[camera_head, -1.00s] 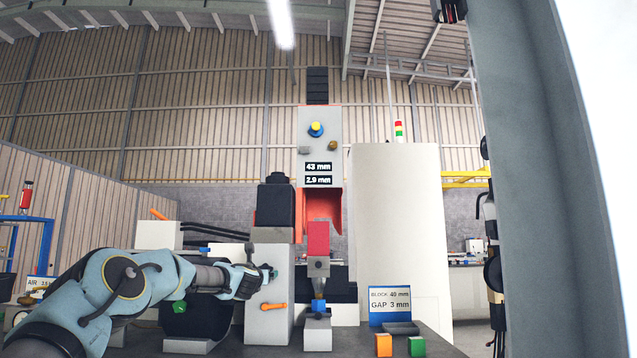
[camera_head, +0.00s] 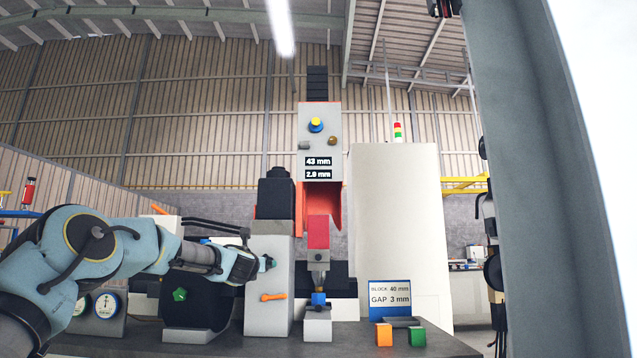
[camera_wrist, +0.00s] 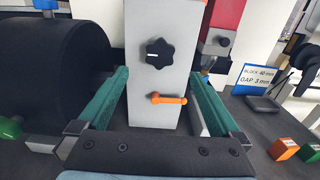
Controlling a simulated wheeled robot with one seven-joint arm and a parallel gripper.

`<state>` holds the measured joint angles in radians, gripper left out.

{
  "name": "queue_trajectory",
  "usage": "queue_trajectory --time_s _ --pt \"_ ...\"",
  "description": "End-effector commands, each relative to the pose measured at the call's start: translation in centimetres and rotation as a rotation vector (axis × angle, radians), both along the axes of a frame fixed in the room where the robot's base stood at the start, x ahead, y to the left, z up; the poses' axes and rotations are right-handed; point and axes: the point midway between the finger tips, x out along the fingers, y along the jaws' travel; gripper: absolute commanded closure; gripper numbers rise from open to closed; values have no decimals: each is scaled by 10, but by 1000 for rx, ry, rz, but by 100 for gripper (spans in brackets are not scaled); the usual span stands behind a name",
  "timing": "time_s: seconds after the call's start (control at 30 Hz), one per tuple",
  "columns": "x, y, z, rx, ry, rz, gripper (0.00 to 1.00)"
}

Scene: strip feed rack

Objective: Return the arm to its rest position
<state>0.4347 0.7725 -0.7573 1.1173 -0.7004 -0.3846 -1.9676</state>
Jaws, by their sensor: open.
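My arm comes in from the left in the head view, with my gripper (camera_head: 268,263) in front of the grey post. In the wrist view my gripper (camera_wrist: 162,95) is open, its two green fingers apart with nothing held between them. Beyond and between the fingers stands the grey post (camera_wrist: 160,45) with a black star knob (camera_wrist: 160,53) and an orange lever (camera_wrist: 169,98). The orange lever also shows in the head view (camera_head: 273,297), just below my gripper. I cannot tell whether the fingers touch the post.
A press with a red ram (camera_head: 318,232) stands right of the post, over a blue block (camera_head: 318,299). An orange block (camera_head: 384,335), a green block (camera_head: 417,336) and a sign (camera_head: 390,296) are at the right. A black roll (camera_wrist: 50,75) sits left of my gripper.

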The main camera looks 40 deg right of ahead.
Motion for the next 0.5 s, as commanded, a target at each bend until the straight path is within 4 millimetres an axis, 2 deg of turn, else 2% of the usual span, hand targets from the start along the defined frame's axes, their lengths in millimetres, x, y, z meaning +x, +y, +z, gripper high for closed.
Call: queue_trajectory --time_s 0.5 --pt "-5 5 0 0 0 0 0"
